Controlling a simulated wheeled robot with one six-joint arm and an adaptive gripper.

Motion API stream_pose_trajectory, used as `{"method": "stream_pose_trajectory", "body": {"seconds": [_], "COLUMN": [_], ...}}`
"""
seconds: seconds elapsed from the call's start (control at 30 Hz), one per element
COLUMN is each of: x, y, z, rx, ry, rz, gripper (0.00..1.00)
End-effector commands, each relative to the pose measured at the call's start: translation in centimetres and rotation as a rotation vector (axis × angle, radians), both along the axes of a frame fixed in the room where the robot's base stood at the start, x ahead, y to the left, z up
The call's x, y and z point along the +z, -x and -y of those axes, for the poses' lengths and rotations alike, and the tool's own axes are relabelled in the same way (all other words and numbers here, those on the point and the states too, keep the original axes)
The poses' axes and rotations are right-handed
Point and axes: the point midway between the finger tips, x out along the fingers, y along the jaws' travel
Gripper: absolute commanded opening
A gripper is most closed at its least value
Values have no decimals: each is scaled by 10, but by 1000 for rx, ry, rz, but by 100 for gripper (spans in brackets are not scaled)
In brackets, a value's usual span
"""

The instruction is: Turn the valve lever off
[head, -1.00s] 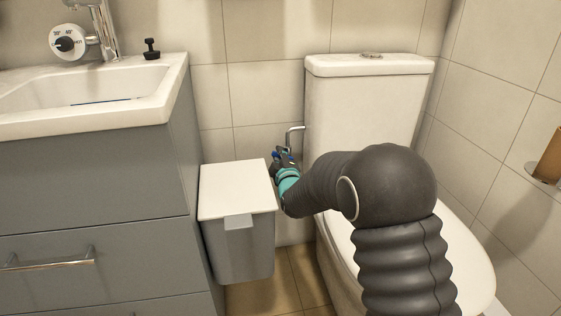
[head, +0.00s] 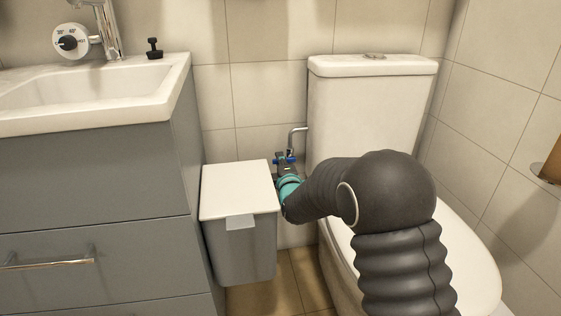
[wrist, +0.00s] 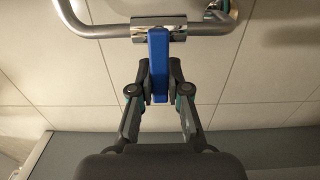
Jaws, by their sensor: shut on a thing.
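The blue valve lever (wrist: 159,62) shows in the wrist view, attached to a chrome valve body (wrist: 158,27) on a metal pipe (wrist: 103,31). It points from the valve down towards my gripper. My gripper (wrist: 159,72) is shut on the lever, with one finger on each side of it. In the head view, my gripper (head: 285,163) is low by the wall between the bin and the toilet. The pipe (head: 291,138) rises just above it and bends towards the tank. The lever is mostly hidden by the gripper there.
A grey bin (head: 243,252) with a white lid stands left of my gripper. The toilet (head: 365,103) stands close on the right, with my arm over its seat. A grey sink cabinet (head: 90,180) is farther left. The tiled wall is behind.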

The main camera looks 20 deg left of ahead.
Motion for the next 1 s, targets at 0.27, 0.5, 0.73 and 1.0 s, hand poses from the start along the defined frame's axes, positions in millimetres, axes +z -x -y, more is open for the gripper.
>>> {"method": "stream_pose_trajectory", "body": {"seconds": [0.27, 0.5, 0.73, 1.0], "x": [-1, 0, 0, 0], "y": [0, 0, 2, 32], "z": [0, 0, 1, 19], "rx": [1, 1, 1, 1], "ry": [2, 1, 1, 2], "rz": [0, 0, -1, -1], "gripper": [0, 42, 42, 42]}}
